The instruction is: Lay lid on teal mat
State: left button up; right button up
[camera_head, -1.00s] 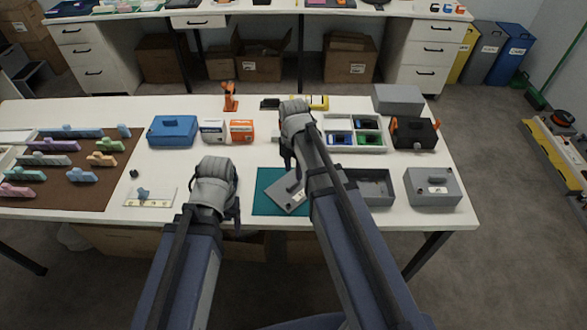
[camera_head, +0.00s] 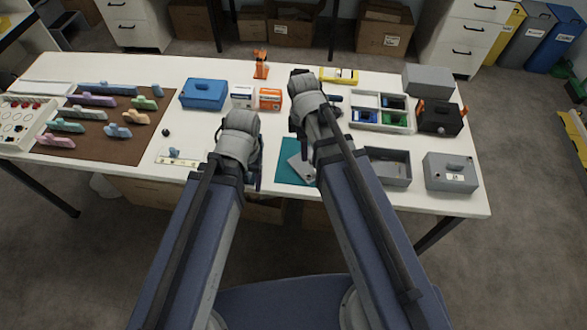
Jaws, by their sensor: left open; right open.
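A flat grey lid (camera_head: 305,171) with a small knob lies on the teal mat (camera_head: 288,176) near the table's front edge. It looks turned at an angle to the mat, and my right arm covers its right part. My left gripper (camera_head: 257,172) is open and empty, just left of the mat; its wrist partly hides it. My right gripper (camera_head: 318,105) is open, beyond the mat, mostly hidden behind its own wrist. An open grey box (camera_head: 408,168) without a cover stands right of my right forearm.
A closed grey box (camera_head: 453,172) stands at the right, with a black case (camera_head: 439,117) behind it. A divided tray (camera_head: 378,126) stands behind the open box. A blue box (camera_head: 204,93) and small cartons (camera_head: 243,97) stand at the back. A brown mat (camera_head: 88,142) holds several coloured pieces.

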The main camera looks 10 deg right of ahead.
jog(key=s+a+m, duration=0.5)
jog(key=s+m, duration=0.4)
jog(key=m, duration=0.3)
jog(key=shift+a+h, duration=0.2)
jog(key=shift+h, duration=0.2)
jog(key=shift+s, duration=0.1)
dwell(0.3)
